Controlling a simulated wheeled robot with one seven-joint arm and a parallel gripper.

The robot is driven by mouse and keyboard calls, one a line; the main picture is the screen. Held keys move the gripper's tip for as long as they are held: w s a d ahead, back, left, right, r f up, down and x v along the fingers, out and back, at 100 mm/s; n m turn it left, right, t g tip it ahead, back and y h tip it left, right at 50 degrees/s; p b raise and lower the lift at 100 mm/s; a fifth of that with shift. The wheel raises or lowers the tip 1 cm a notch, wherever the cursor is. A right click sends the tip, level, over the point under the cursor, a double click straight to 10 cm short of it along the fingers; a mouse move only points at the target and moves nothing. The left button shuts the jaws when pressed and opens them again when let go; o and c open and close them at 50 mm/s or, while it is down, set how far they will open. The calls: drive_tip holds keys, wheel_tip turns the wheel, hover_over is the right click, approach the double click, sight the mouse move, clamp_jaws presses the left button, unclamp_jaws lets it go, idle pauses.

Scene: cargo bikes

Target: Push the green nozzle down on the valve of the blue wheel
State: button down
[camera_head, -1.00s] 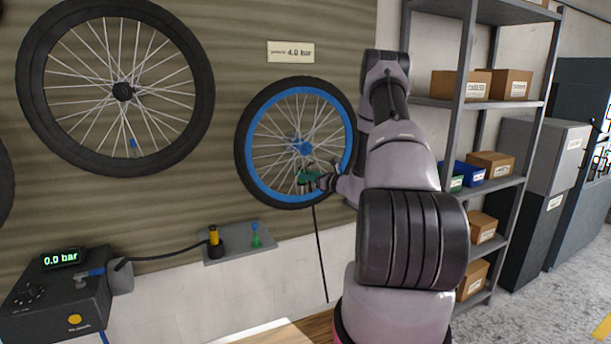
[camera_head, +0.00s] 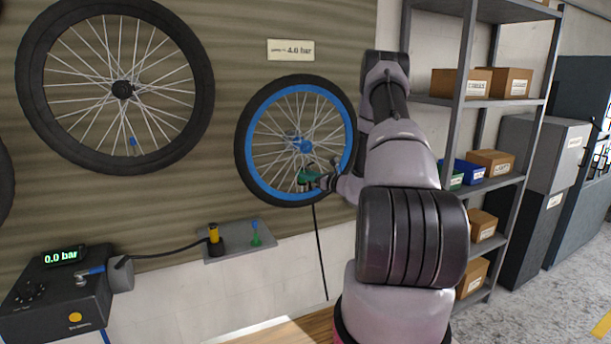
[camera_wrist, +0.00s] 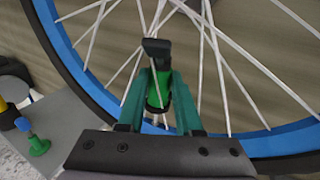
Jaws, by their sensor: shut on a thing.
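The blue wheel (camera_head: 264,182) hangs on the wall, with a blue rim, black tyre and blue hub. My gripper (camera_head: 318,178) is in front of its lower spokes, inside the rim. In the wrist view, my gripper (camera_wrist: 160,95) is shut on the green nozzle (camera_wrist: 156,98), which has a black part at its top end. The nozzle also shows in the head view (camera_head: 309,174), just above the lower rim. The valve cannot be made out behind the nozzle and fingers, so I cannot tell whether nozzle and valve touch.
A larger black wheel (camera_head: 31,95) hangs to the left. Below, a grey wall shelf (camera_head: 236,250) holds a yellow-and-black fitting (camera_head: 214,238) and a green-and-blue one (camera_head: 256,236). A pump box (camera_head: 55,300) reads 0.0 bar. A sign (camera_head: 291,50) reads 4.0 bar. Metal shelving (camera_head: 466,60) stands right.

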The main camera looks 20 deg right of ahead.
drive_tip(key=shift+c, duration=2)
unclamp_jaws()
drive_tip(key=shift+s+d, duration=0.1)
drive_tip(key=v, duration=0.9)
drive_tip(key=shift+s, duration=0.35)
drive_tip(key=shift+d, duration=0.15)
